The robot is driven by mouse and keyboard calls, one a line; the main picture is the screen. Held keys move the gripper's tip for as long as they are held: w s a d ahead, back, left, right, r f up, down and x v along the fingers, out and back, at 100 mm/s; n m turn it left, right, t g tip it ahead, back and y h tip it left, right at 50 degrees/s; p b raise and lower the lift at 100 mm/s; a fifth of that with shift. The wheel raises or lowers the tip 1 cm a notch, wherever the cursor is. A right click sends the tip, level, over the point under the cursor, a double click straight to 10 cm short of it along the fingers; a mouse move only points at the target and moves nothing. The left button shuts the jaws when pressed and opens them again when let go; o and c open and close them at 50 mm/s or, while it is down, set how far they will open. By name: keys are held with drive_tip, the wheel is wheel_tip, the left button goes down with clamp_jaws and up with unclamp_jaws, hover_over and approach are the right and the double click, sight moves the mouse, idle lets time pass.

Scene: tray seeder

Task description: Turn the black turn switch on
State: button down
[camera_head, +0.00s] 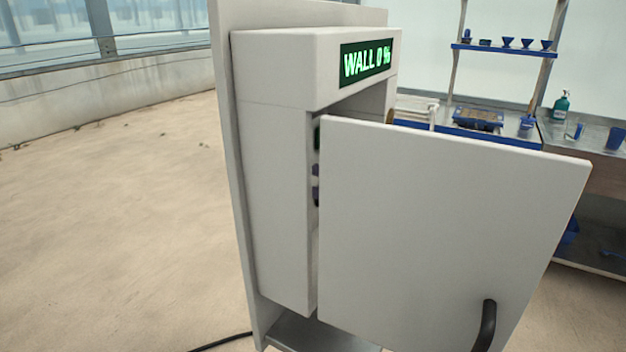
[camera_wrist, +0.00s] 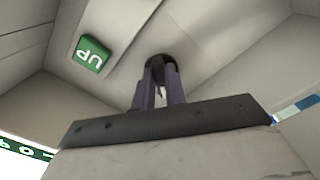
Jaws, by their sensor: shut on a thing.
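The black turn switch (camera_wrist: 160,60) shows in the wrist view as a dark round knob on the cabinet's inner panel. My gripper (camera_wrist: 160,78) is in front of it, with its two purple fingers shut on the knob's sides. The fingers hide part of the switch, so its turn angle cannot be told. In the head view the open cabinet door (camera_head: 440,230) hides the switch and most of the inside.
The cabinet (camera_head: 275,190) has a display (camera_head: 366,63) reading WALL 0 %. The door has a black handle (camera_head: 486,325). A bench with blue items stands behind; floor at left is clear.

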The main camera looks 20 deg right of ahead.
drive_tip(key=m, duration=1)
drive_tip(key=shift+s+a+f+m+p, duration=0.15)
drive_tip(key=shift+s+a+m+p, duration=0.1)
drive_tip(key=shift+m+p, duration=0.1)
idle(0.3)
drive_tip(key=c, duration=1.4)
unclamp_jaws()
drive_tip(key=shift+c, duration=0.2)
drive_tip(key=shift+d, duration=0.1)
drive_tip(key=b+v, duration=0.3)
drive_tip(key=v, duration=1)
drive_tip(key=shift+s+d, duration=0.15)
drive_tip(key=shift+s, duration=0.1)
